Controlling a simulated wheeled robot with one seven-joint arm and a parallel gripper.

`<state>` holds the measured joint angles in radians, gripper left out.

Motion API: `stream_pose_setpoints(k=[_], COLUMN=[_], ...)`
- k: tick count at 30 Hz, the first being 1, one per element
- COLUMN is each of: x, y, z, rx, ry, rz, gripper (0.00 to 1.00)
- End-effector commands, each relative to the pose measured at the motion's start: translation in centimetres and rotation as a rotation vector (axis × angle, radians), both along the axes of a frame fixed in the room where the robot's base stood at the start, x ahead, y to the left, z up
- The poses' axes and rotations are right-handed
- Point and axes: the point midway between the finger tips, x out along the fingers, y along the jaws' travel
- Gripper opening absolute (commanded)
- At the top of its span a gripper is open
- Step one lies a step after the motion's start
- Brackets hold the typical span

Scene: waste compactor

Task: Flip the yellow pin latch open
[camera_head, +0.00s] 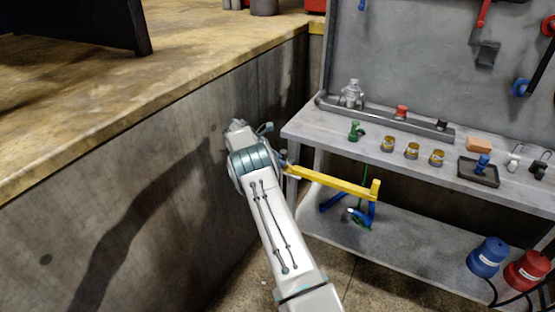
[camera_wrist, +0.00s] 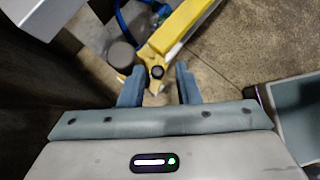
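The yellow pin latch (camera_head: 335,182) is a long yellow bar in front of the grey workbench in the head view. It runs from beside my arm to a short upright post at its right end. In the wrist view the yellow bar (camera_wrist: 183,28) runs from upper right down to an end with a dark round pin (camera_wrist: 157,72). My gripper (camera_wrist: 158,84) is open, with one blue-grey finger on each side of that end. Nothing is held. I cannot tell whether the fingers touch the bar. In the head view my arm mostly hides the gripper.
The workbench (camera_head: 325,136) holds several small jars, a green item (camera_head: 355,131) and a dark tray (camera_head: 478,172). A concrete wall (camera_head: 120,180) stands close left of my arm. Blue (camera_head: 488,257) and red (camera_head: 527,270) cylinders stand lower right. Blue tubing (camera_wrist: 124,18) lies near the bar.

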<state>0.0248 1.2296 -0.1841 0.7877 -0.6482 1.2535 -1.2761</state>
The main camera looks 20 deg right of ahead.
Motion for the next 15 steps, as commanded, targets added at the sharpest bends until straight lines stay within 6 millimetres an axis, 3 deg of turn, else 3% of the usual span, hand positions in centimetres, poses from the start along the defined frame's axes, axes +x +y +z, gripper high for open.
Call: stream_pose_setpoints(k=[15], x=[0.2], y=[0.16], z=[0.55], rx=[-0.001], ry=[-0.01], rz=[0.151], gripper=[0.34])
